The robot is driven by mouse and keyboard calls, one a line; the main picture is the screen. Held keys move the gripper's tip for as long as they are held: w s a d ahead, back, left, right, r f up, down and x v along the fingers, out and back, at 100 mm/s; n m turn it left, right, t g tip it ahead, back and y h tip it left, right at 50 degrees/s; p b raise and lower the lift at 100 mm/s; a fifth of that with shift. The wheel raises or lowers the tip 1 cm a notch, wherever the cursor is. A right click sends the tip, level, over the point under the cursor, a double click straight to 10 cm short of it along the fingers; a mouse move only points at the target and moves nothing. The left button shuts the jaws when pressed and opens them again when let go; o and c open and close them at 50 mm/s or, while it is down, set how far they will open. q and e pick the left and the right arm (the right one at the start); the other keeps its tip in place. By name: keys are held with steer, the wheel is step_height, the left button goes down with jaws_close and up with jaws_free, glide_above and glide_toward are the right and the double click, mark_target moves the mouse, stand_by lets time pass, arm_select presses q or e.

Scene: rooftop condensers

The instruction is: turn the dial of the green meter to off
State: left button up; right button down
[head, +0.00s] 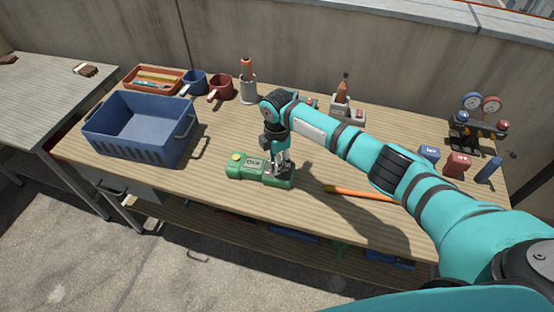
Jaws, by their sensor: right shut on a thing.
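The green meter (247,166) lies on the wooden workbench near its front edge, left of the middle. It has a small display with dark characters and a yellow part at its left end. My right gripper (281,171) points down onto the meter's right end and is shut there. The dial is hidden by the gripper's fingers, so I cannot tell its setting. My left gripper is not in view.
A blue crate (140,128) stands to the left on the workbench (215,210). An orange-handled tool (358,193) lies right of the meter. Mugs (220,88), an orange tray (153,79) and a gauge set (480,120) stand towards the back.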

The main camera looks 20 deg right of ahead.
steer(key=n, duration=0.5)
stand_by(0.5)
steer(key=c, duration=0.9)
jaws_free()
steer(key=shift+c, duration=0.2)
steer(key=shift+r, duration=0.15)
step_height(320, 180, up, 12)
